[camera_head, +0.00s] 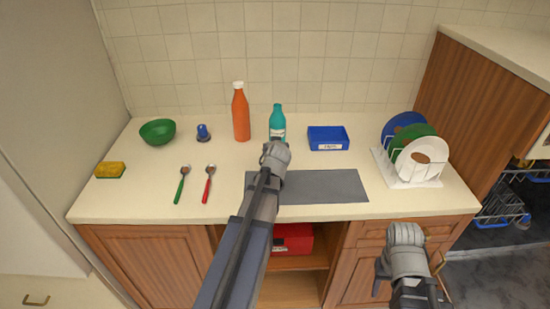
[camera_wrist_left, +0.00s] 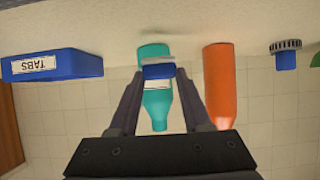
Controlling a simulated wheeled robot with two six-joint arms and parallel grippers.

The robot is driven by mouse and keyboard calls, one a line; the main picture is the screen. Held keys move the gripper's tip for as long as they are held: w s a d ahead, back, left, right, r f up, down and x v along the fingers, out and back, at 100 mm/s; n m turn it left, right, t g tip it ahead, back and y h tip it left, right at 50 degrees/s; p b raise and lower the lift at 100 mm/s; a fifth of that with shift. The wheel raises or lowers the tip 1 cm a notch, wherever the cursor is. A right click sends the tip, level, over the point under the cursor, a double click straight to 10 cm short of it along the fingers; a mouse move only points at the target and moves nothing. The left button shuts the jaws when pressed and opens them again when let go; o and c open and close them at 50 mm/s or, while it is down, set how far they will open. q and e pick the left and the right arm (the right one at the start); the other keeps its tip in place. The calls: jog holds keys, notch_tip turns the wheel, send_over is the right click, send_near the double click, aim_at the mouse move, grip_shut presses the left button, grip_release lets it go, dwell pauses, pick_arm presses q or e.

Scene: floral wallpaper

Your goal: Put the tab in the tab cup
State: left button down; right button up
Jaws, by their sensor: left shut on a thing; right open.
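My left gripper (camera_head: 274,155) reaches over the counter, and its fingers are hard to make out in the head view. In the left wrist view its fingers (camera_wrist_left: 159,75) are shut on a small blue-and-white block, the tab (camera_wrist_left: 158,71). The tab is in front of the teal bottle (camera_wrist_left: 157,104) in that view. A blue open box (camera_head: 328,139) stands at the back right of the counter; its label reads TABS in the left wrist view (camera_wrist_left: 52,66). No tab cup can be clearly identified. My right gripper (camera_head: 405,238) is open, in front of the counter's edge.
An orange bottle (camera_head: 241,115), blue brush (camera_head: 203,132) and green bowl (camera_head: 157,132) stand at back left. A sponge (camera_head: 111,170) and two spoons lie in front. A grey mat (camera_head: 322,187) lies centrally. A plate rack (camera_head: 414,181) stands right, near a dishwasher rack (camera_head: 502,204).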

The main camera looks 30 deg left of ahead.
pick_arm(q)
jog(key=shift+f+b, duration=1.95)
jog(key=shift+f, duration=0.05)
jog(key=shift+r, duration=0.15)
jog(key=shift+c, duration=1.8)
grip_release()
jog(key=shift+r+p, duration=0.15)
jog(key=shift+p, duration=0.15)
jog(key=p+v, duration=0.5)
jog(key=v, duration=0.5)
jog(key=shift+s+d+r, duration=0.15)
jog(key=shift+s+d, duration=0.05)
jog(key=shift+s+d+r, duration=0.2)
jog(key=shift+s+d, duration=0.1)
jog(key=shift+s, duration=0.15)
jog(key=shift+c, duration=0.2)
